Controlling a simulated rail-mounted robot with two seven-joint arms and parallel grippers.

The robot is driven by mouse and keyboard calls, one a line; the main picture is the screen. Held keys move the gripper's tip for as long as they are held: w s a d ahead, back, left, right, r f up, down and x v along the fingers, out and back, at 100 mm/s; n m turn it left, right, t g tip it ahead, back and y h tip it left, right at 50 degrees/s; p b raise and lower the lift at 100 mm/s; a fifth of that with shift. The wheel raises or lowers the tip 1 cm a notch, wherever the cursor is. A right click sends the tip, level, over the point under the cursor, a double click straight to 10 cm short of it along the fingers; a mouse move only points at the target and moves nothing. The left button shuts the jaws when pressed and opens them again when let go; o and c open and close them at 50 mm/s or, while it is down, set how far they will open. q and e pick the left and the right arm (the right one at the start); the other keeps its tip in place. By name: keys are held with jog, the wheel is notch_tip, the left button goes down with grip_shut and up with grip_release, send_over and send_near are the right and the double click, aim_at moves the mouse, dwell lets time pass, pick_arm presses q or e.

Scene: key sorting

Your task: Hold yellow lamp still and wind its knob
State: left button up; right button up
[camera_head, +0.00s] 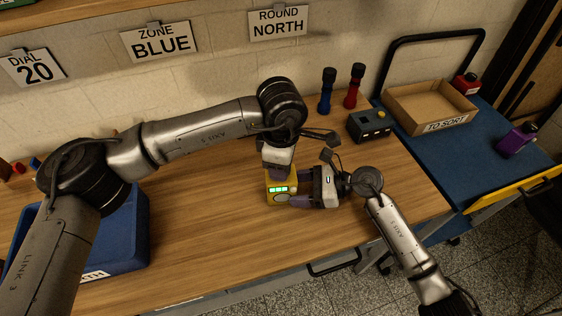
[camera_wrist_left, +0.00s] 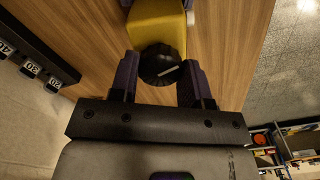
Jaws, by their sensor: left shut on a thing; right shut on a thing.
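The yellow lamp (camera_head: 272,197) stands on the wooden table, with a lit green display and a round grey face on its front. Its dark round knob (camera_wrist_left: 158,65) with a white pointer line shows in the left wrist view, on the end of the yellow body (camera_wrist_left: 157,27). My left gripper (camera_head: 280,172) comes down from above and is shut on the knob, one finger on each side. My right gripper (camera_head: 293,196) reaches in from the right, low down, and is shut on the lamp's body. The fingers and arm hide part of the lamp, and the knob is hidden in the head view.
A dark box with a yellow knob (camera_head: 369,125), a blue torch (camera_head: 326,92) and a red torch (camera_head: 353,87) stand behind to the right. A cardboard tray (camera_head: 430,104) sits on the blue cart (camera_head: 459,158). A blue bin (camera_head: 122,236) is at left.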

pick_arm(q)
jog(key=shift+m, duration=0.8)
jog(key=o, duration=0.9)
jog(key=shift+o, duration=0.2)
notch_tip(320, 180, up, 12)
dwell(0.4)
pick_arm(e)
jog(key=o, duration=0.8)
